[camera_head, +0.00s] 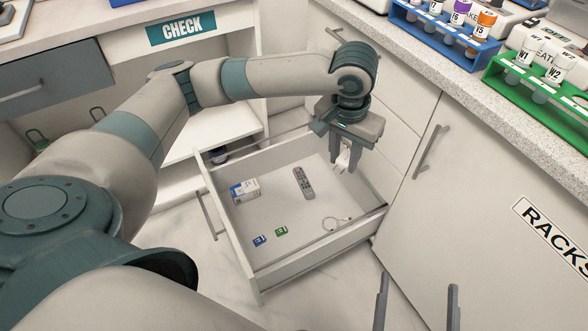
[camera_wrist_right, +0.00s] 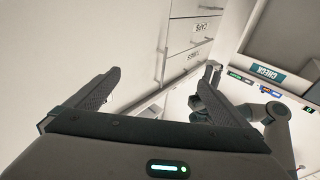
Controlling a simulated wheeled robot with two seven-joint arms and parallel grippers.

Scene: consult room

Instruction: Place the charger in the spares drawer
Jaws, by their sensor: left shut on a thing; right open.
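An open drawer (camera_head: 277,212) sits in the middle of the head view; no label on its front is readable. My left gripper (camera_head: 344,161) points down over the drawer's far right part. It is shut on a small white thing, likely the charger (camera_head: 342,162), partly hidden by the fingers. I cannot tell whether the charger touches the drawer. My right gripper (camera_head: 417,302) is open and empty at the bottom of the head view, right of the drawer. Its open fingers also show in the right wrist view (camera_wrist_right: 158,80).
In the drawer lie a remote (camera_head: 303,183), a blue-white box (camera_head: 244,191), a ring (camera_head: 336,223), and small blue (camera_head: 260,240) and green (camera_head: 281,231) items. A blue rack (camera_head: 445,38) and green rack (camera_head: 545,98) stand on the right counter. The drawer's middle has free room.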

